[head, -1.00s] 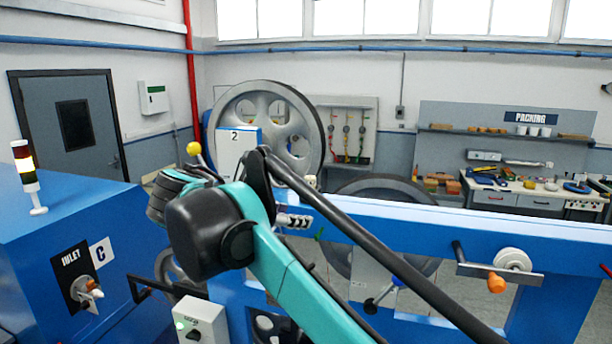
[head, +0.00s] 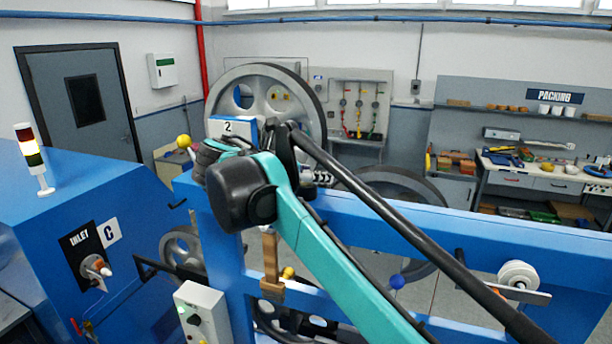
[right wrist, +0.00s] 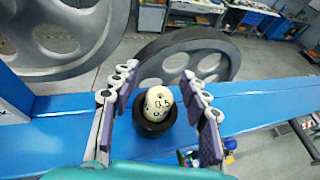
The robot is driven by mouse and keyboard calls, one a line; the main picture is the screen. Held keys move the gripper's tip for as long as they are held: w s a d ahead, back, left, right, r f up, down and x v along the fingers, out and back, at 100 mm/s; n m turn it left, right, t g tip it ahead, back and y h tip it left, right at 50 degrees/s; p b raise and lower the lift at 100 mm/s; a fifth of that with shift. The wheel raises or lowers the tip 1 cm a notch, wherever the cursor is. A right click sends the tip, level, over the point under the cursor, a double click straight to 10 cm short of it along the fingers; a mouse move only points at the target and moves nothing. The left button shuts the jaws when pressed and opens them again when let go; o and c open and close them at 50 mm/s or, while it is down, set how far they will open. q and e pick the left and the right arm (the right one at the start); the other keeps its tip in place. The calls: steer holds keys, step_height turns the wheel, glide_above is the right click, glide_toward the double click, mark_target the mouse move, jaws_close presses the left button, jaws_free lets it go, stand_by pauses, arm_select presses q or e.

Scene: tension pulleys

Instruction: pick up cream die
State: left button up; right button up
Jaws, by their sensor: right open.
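The cream die (right wrist: 158,103) shows in the right wrist view as a small cream rounded piece marked "0.5". It sits in a round black holder (right wrist: 152,129) on the blue beam (right wrist: 65,135). My right gripper (right wrist: 163,84) is open, with one finger to the left of the die and one to the right. Gaps show between the die and both fingers. In the head view my right arm (head: 320,250) reaches in from the lower right, and the die is hidden behind the wrist and gripper. My left gripper is not in view.
A large grey pulley wheel (head: 282,100) stands behind the beam, with a darker wheel (head: 400,185) to its right. A "2" sign (head: 228,127) and a yellow ball knob (head: 184,141) are near the wrist. A white roller (head: 518,275) is on the right.

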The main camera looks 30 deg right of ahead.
steer(key=shift+x, duration=0.9)
steer(key=shift+a, duration=0.15)
steer(key=shift+s+a, duration=0.1)
steer(key=c, duration=0.4)
jaws_close()
